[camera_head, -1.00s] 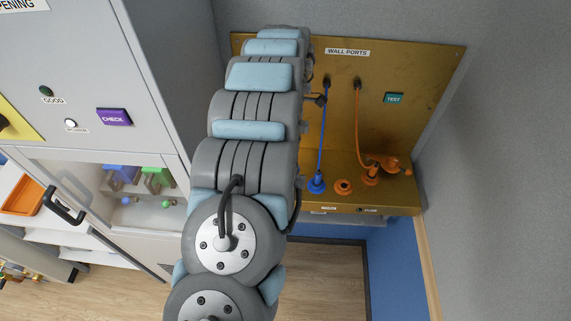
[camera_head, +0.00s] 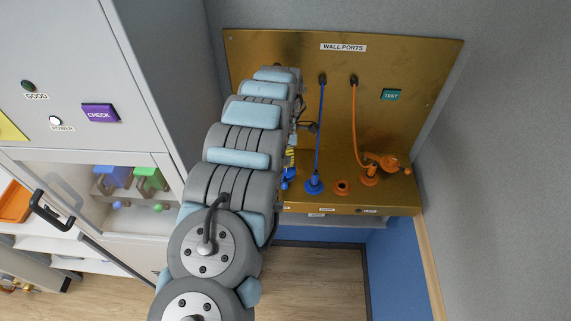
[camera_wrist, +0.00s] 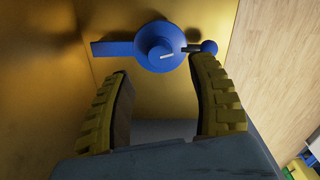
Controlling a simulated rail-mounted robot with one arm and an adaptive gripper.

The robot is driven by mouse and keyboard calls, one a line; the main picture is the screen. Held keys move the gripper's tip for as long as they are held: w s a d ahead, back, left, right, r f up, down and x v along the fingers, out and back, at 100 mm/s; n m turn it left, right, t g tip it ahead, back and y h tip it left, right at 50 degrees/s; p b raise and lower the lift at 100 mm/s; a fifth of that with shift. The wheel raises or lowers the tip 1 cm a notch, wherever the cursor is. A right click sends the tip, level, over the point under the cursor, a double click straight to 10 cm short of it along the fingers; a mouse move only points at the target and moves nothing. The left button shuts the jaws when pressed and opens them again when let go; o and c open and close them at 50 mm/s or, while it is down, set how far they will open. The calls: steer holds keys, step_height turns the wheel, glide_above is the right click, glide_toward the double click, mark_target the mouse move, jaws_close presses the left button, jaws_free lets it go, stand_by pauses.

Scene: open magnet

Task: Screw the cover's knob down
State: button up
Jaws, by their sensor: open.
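In the wrist view, the blue cover's round knob (camera_wrist: 160,47) with a small white mark lies just beyond the fingertips. A blue flat arm sticks out to its left and a dark stem with a blue ball (camera_wrist: 208,47) to its right. My gripper (camera_wrist: 161,72) is open, its two yellow-and-black fingers spread on either side below the knob, with nothing between them. In the head view, a blue part (camera_head: 288,178) shows beside my arm, which hides most of the gripper and the cover.
The brass wall panel (camera_head: 400,60) carries a blue-corded plug (camera_head: 314,184), an orange ring port (camera_head: 342,187), an orange-corded plug (camera_head: 369,177) and an orange cover (camera_head: 388,162). A grey cabinet (camera_head: 70,60) stands left. The grey wall (camera_head: 500,180) bounds the right.

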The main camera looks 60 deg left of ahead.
steer(key=shift+f+p, duration=0.35)
steer(key=shift+f, duration=2.55)
steer(key=shift+c, duration=0.2)
jaws_close()
